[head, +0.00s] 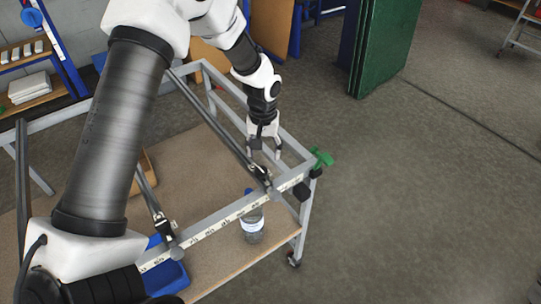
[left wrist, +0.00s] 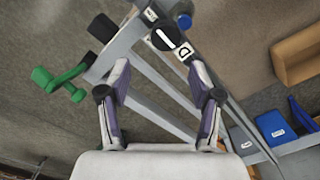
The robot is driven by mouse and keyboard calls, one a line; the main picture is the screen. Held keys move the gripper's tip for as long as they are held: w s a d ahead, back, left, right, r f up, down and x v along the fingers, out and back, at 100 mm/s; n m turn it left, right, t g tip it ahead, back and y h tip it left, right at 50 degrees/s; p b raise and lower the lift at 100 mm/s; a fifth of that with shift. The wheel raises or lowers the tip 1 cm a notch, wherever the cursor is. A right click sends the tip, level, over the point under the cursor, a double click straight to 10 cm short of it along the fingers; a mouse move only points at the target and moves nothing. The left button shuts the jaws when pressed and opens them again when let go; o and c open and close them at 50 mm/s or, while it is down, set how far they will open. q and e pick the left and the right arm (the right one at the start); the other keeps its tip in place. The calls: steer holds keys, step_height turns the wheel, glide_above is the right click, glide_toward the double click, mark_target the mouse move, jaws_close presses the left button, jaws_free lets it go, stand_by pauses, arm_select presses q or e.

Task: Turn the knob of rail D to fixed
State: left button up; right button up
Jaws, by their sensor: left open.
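Rail D (head: 218,122) is a dark bar running diagonally across the grey frame to its numbered front scale. Its black knob (left wrist: 165,38) with a white mark shows in the left wrist view, beside a white "D" label (left wrist: 184,52). In the head view, the dark end fitting (head: 262,176) of rail D sits at the scale, and the knob's setting cannot be read. My left gripper (head: 264,155) is open and empty, just above and behind this fitting. In the left wrist view, its spread fingers (left wrist: 158,68) point toward the knob, apart from it. My right gripper is not in view.
A green clamp handle (head: 321,158) sticks out at the frame's right corner. A second rail fitting (head: 166,228) is farther left on the scale. A bottle (head: 253,225) and a blue bin (head: 168,274) stand on the lower shelf. The floor to the right is clear.

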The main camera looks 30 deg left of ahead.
mark_target(262, 168)
arm_select(q)
steer(key=s+f, duration=0.1)
steer(key=s+f+p, duration=0.1)
steer(key=s, duration=0.1)
steer(key=f, duration=0.2)
steer(key=w+f, duration=0.1)
steer(key=shift+w+f+p, duration=0.2)
steer(key=shift+f+p, duration=0.15)
steer(key=shift+f, duration=0.05)
steer(key=shift+w+f, duration=0.15)
steer(key=shift+w, duration=0.1)
steer(key=shift+s+r, duration=0.25)
steer(key=shift+s, duration=0.05)
steer(key=c, duration=0.4)
steer(key=shift+s+r, duration=0.1)
steer(key=shift+s, duration=0.15)
steer(key=c, duration=0.8)
steer(key=shift+o, duration=0.2)
steer(key=shift+w, duration=0.15)
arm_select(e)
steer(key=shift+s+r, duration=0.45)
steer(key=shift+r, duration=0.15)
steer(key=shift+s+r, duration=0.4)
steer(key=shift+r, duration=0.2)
